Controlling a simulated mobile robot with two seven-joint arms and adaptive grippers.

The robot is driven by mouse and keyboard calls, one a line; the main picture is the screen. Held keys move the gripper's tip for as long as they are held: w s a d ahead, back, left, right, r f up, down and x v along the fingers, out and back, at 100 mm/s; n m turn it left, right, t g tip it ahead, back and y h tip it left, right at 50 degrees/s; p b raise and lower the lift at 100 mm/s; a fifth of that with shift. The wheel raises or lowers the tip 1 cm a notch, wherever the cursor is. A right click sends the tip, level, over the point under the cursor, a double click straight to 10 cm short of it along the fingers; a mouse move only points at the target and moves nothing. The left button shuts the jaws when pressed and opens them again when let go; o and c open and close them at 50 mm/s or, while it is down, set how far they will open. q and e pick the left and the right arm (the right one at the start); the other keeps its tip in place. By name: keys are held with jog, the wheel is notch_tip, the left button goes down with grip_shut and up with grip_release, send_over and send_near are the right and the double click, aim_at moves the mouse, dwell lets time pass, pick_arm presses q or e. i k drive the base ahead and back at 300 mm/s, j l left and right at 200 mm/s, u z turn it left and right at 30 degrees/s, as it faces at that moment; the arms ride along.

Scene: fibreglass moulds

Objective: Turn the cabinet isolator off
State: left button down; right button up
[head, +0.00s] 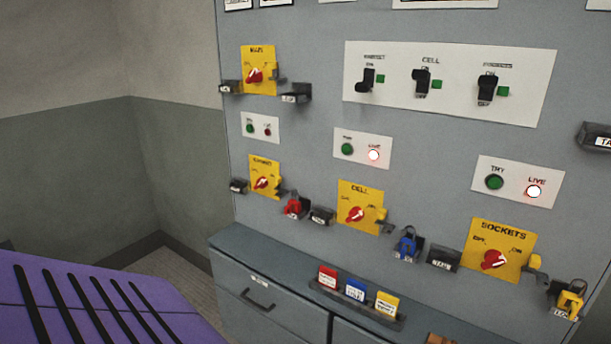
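A grey wall cabinet carries several yellow isolator plates, each with a red rotary knob. The lower-left isolator (263,181) has a blurred label, so I cannot be sure it reads cabinet. Its knob's white pointer slants up and right. The lamp plate above it has a green button (250,128) and a dark, unlit red lamp (267,132). The MAIN isolator (257,74) is above. The CELL isolator (359,213) and SOCKETS isolator (495,258) are to the right, with pointers slanting up-right; their LIVE lamps (374,155) (534,191) glow. Neither gripper is in view.
Black breaker levers (422,83) sit on a white plate (450,108). Red (292,207), blue (407,243) and yellow (569,299) padlocks hang on the panel. Coloured tags (356,291) stand on the drawer unit (262,265). A purple slotted surface (95,310) fills the bottom left.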

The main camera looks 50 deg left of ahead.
aim_at(262, 182)
jog(key=u, duration=1.8)
